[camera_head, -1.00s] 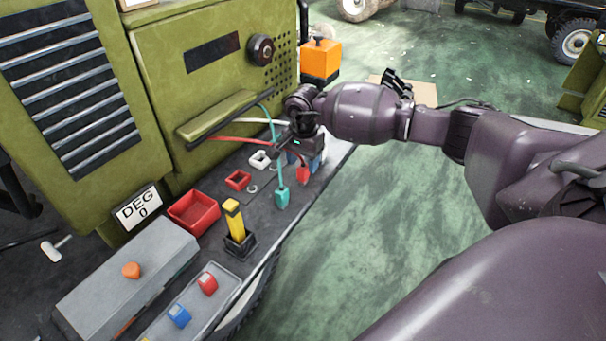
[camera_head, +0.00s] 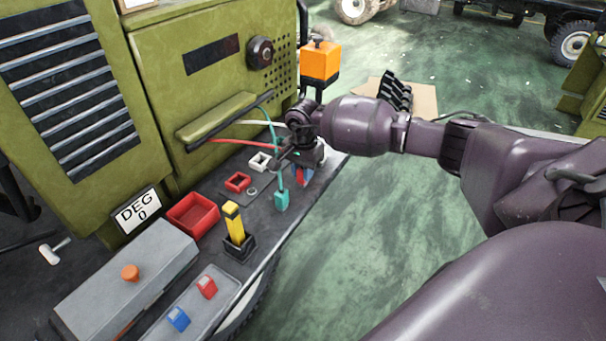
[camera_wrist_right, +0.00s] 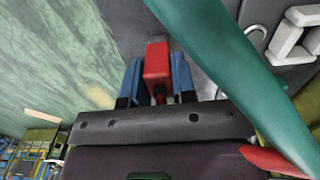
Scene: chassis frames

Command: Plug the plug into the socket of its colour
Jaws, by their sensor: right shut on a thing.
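In the right wrist view the plug (camera_wrist_right: 157,58) shows as a red block, with a finger on each side. The red socket (camera_head: 237,182) is an open square frame on the bench, left of the gripper. A white socket (camera_head: 260,161) sits behind it and also shows in the right wrist view (camera_wrist_right: 292,40). A teal plug (camera_head: 281,201) hangs from its teal cable, left of the gripper. My left gripper is out of view.
The teal cable (camera_wrist_right: 235,70) crosses close before the wrist camera. A yellow post in a black holder (camera_head: 236,225), a red bin (camera_head: 193,216) and a tray (camera_head: 222,308) with red and blue blocks stand nearer. An orange box (camera_head: 319,61) stands behind the gripper.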

